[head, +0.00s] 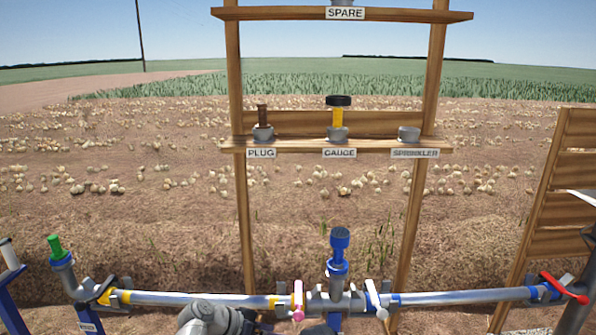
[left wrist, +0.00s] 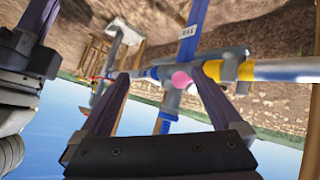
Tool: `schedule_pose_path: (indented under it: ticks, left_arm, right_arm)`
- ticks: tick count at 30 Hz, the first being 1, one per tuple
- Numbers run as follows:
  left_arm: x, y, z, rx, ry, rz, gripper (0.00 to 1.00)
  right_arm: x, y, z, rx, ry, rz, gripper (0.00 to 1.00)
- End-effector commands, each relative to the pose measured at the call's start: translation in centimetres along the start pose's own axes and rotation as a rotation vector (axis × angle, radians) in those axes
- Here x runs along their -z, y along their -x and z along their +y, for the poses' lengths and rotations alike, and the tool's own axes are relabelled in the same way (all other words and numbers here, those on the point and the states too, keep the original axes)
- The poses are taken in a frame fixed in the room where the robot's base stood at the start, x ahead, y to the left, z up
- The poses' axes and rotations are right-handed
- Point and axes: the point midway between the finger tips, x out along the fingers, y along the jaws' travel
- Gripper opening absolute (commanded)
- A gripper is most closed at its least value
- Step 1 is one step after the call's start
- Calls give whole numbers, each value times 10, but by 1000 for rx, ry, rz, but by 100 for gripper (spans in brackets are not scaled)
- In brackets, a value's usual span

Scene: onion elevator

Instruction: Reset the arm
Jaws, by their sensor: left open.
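In the left wrist view, which is tilted with the sky at the bottom, my left gripper (left wrist: 157,76) has its two dark fingers spread wide apart, with nothing held between them. The pipe and the pink knob (left wrist: 181,79) show beyond the fingertips. A grey arm part with one dark finger (left wrist: 38,22) is at the left edge of that view; it seems to be my right gripper, and its opening is hidden. In the head view a grey arm link of mine shows at the bottom, left of centre, in front of the pipe; no fingertips show there.
A metal pipe (head: 450,298) crosses the front, with a pink lever (head: 298,300), a white lever (head: 376,298) and a red lever (head: 562,287). A blue-topped fitting (head: 339,250) stands mid-pipe; a green-capped elbow (head: 56,249) is at left. A wooden rack (head: 290,146) holds fittings behind.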

Motion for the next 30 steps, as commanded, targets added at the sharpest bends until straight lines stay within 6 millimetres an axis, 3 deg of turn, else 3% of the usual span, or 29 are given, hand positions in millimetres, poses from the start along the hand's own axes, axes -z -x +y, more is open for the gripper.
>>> schedule_pose_path:
  ticks: [3,6,15,21,30]
  left_arm:
    - [-50,-1,-8,116,157,-217,100]
    - [-84,8,-18,249,288,-362,100]
    - [-145,57,-47,687,575,-582,100]
    - [-142,26,2,642,434,-679,100]
    - [-148,0,61,618,261,-799,100]
  right_arm:
    - [0,0,0,0,0,0,0]
    - [0,0,0,0,0,0,0]
    - [0,0,0,0,0,0,0]
    - [0,0,0,0,0,0,0]
    - [0,0,0,0,0,0,0]
